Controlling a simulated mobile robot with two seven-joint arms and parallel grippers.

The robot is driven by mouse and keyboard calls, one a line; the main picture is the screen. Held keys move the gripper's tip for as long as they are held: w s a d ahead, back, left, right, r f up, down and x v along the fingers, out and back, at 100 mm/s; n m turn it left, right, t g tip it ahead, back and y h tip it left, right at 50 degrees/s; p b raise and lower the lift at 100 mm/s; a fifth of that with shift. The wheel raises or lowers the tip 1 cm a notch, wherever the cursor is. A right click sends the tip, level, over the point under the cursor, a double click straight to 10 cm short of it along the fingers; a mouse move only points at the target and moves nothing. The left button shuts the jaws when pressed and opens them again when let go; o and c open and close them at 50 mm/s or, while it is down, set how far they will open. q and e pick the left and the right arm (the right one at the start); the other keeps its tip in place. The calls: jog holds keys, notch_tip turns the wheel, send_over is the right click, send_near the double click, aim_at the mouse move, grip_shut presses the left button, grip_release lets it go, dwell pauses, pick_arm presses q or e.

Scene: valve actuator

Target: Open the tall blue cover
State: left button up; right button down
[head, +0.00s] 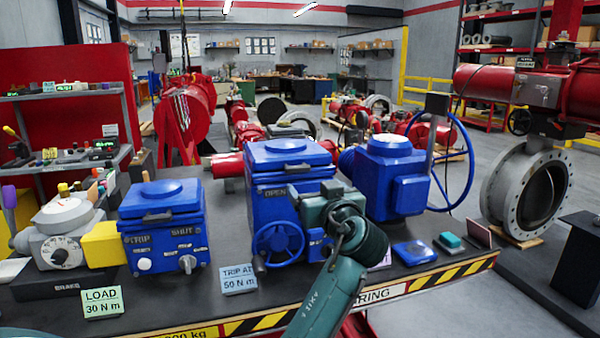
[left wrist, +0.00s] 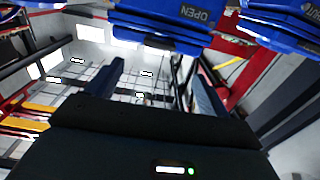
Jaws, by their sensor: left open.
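The tall blue cover (head: 290,155) caps the middle blue housing on the bench in the head view, with OPEN lettered on its front. It looks closed. A blue cover edge lettered OPEN (left wrist: 188,18) also shows upside down at the top of the left wrist view. My left gripper (head: 322,207) is in front of the housing's right side, just below the cover's front edge. In the left wrist view its two fingers (left wrist: 160,88) are spread apart with nothing between them. Whether the fingertips touch the cover cannot be told. My right gripper is not in view.
A blue handwheel (head: 278,244) sticks out left of my gripper. A shorter blue box (head: 162,222) stands to the left. A blue actuator (head: 388,178) with a large wheel stands close on the right. Cards stand along the bench's front edge.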

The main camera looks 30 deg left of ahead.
aim_at(299, 170)
pick_arm(q)
jog(key=p+x, duration=0.2)
jog(key=x, duration=0.9)
jog(key=shift+w+a, duration=0.25)
jog(key=c, duration=1.4)
